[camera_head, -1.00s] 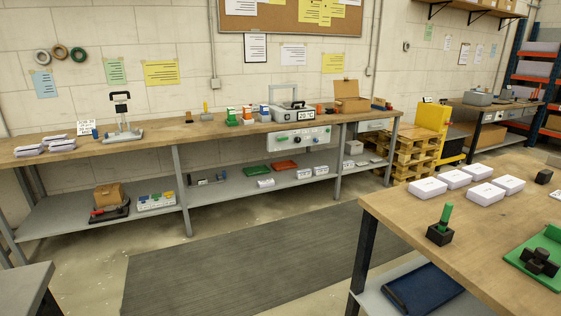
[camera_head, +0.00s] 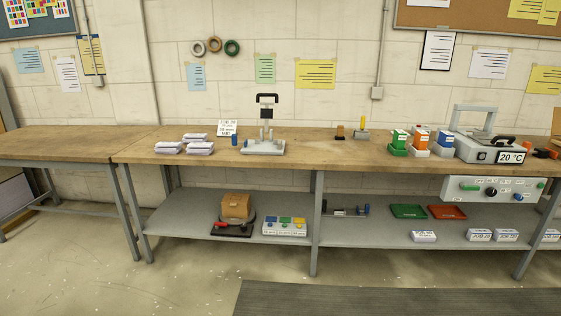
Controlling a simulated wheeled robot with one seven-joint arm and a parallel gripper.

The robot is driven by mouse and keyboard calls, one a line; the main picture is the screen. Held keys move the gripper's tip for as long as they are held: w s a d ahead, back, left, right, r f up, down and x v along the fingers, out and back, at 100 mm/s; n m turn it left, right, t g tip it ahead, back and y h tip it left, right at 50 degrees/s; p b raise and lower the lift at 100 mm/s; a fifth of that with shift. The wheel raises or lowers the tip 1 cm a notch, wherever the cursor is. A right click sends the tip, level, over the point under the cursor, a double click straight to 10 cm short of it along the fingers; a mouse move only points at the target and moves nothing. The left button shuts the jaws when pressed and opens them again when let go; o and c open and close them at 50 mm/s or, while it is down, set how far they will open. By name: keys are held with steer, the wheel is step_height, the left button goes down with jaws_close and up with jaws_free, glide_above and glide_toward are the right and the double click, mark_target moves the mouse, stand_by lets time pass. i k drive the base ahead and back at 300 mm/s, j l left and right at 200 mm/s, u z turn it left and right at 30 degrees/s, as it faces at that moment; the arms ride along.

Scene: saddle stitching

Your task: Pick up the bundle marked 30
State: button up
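Several white paper bundles (camera_head: 197,145) lie in a low group on the wooden workbench, left of a grey lever press. I cannot read any number on them. A small white card (camera_head: 227,128) stands just behind them; its top line seems to read JOB 30, but the print is small. More white bundles with labels lie on the lower shelf at the right, one at the left (camera_head: 423,236) and others further right (camera_head: 479,235); their numbers are not clear. My gripper is not in view.
The grey lever press (camera_head: 264,146) and a small blue object (camera_head: 234,140) stand beside the bench bundles. A grey machine (camera_head: 488,146) showing 20 °C stands at the right. The left bench (camera_head: 55,147) is bare. The floor in front is open, with a dark mat (camera_head: 400,300).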

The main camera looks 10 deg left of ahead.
mark_target(188, 138)
steer(key=i+u, duration=0.1)
steer(key=i, duration=1.8)
steer(key=i+u, duration=0.25)
steer(key=i, duration=0.2)
steer(key=i+l+u, duration=0.25)
steer(key=i, duration=0.2)
steer(key=i+u, duration=0.2)
steer(key=i, duration=0.2)
steer(key=i+l+u, duration=0.25)
steer(key=i+l, duration=0.1)
steer(key=i, duration=0.1)
